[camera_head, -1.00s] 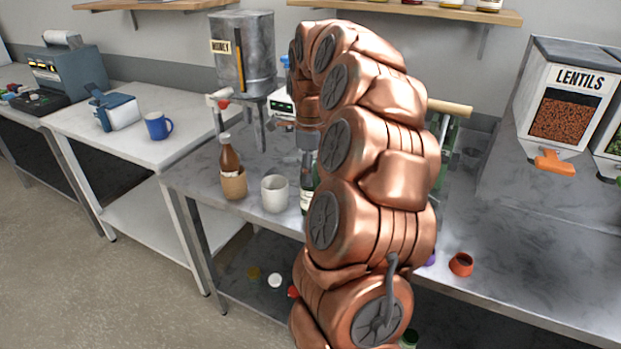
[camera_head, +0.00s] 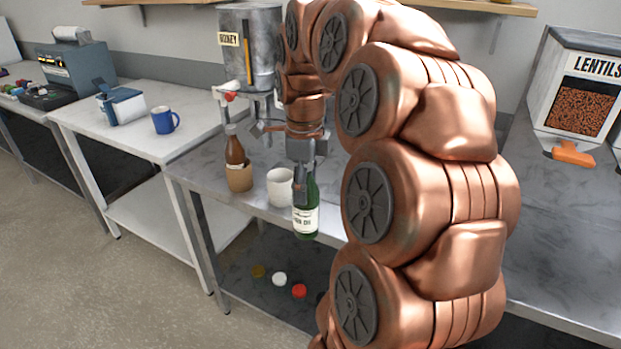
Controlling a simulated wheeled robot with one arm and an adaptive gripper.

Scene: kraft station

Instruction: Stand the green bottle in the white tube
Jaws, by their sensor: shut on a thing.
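The green bottle (camera_head: 306,222) has a pale label and hangs upright, held near its neck by my gripper (camera_head: 302,188). Its base shows in front of the table's front edge in the picture. The white tube (camera_head: 280,187) stands upright on the grey table just left of the bottle, its open top facing up. The bottle overlaps or nearly touches the tube's right side in the picture; I cannot tell whether they touch. My gripper is shut on the bottle, above and right of the tube.
A brown bottle (camera_head: 235,152) stands in a tan tube (camera_head: 239,178) left of the white tube. A honey dispenser (camera_head: 250,45) stands behind. A blue mug (camera_head: 164,120) is on the white table (camera_head: 130,150). My arm hides much of the table's right part.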

